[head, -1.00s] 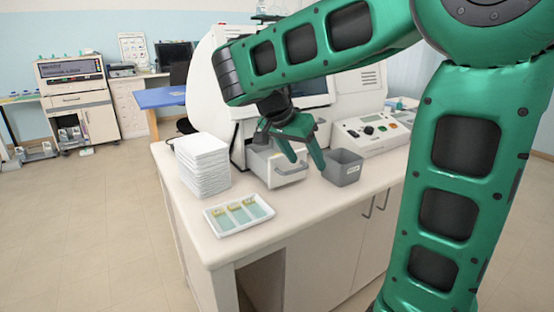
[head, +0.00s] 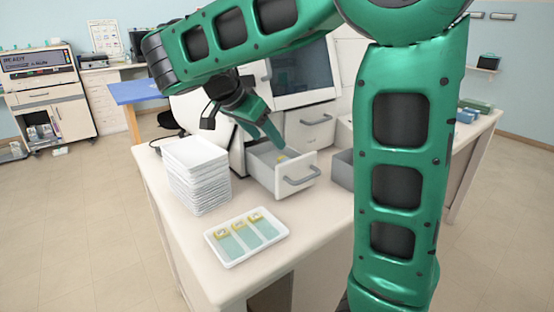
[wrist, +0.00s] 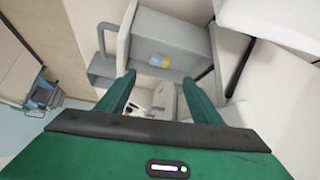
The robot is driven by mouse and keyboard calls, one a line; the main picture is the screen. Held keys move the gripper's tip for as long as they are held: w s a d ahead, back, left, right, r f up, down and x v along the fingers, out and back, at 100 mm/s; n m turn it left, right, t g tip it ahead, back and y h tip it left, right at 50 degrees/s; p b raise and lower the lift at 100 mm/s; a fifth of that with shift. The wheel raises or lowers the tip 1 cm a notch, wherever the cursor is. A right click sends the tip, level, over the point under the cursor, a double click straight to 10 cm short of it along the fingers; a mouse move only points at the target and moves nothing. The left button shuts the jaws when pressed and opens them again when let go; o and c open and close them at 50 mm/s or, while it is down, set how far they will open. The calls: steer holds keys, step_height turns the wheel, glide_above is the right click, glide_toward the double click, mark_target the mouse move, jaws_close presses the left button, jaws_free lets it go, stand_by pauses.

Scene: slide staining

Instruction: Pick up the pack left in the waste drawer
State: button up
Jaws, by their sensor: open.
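The waste drawer (head: 283,184) stands pulled open at the front of the white machine. My gripper (wrist: 159,79) is open and empty.
A stack of white trays (head: 197,172) stands left of the drawer. A white tray (head: 240,257) with several yellow-ended slides lies in front of it. A grey bin (head: 343,168) is right of the drawer, partly behind my arm. A screen (head: 302,72) rises behind.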

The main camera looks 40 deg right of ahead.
mark_target(284, 159)
steer(key=x, duration=0.5)
steer(key=shift+w+d, duration=0.1)
steer(key=shift+x, duration=2.8)
steer(key=c, duration=1.1)
